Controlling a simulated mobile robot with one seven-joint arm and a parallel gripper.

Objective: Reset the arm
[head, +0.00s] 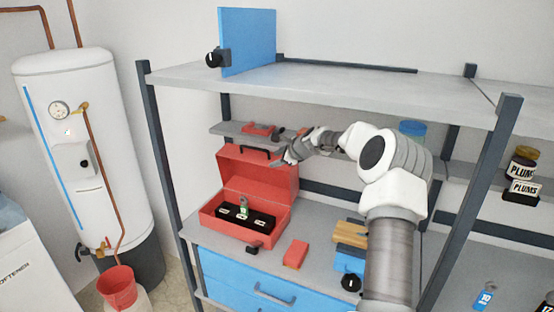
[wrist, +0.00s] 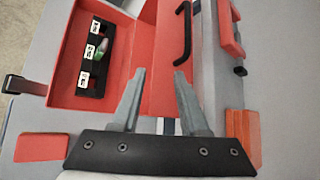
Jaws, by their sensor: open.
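My arm reaches from the lower right of the head view toward the shelf unit. My gripper (head: 280,161) is above the open lid of a red toolbox (head: 222,226). In the wrist view my gripper (wrist: 160,75) is open, with nothing between its two grey fingers. The toolbox (wrist: 60,75) lies below and beyond the fingers there. Its black tray (wrist: 95,72) has several white labels and holds one small green-and-white item (wrist: 103,50).
A red block (head: 296,253) and a wooden block (head: 350,233) lie on the lower shelf. A small shelf (head: 230,131) with red items is behind the gripper. The upper shelf (head: 330,85) bears a blue panel (head: 250,42). A water heater (head: 75,150) stands left.

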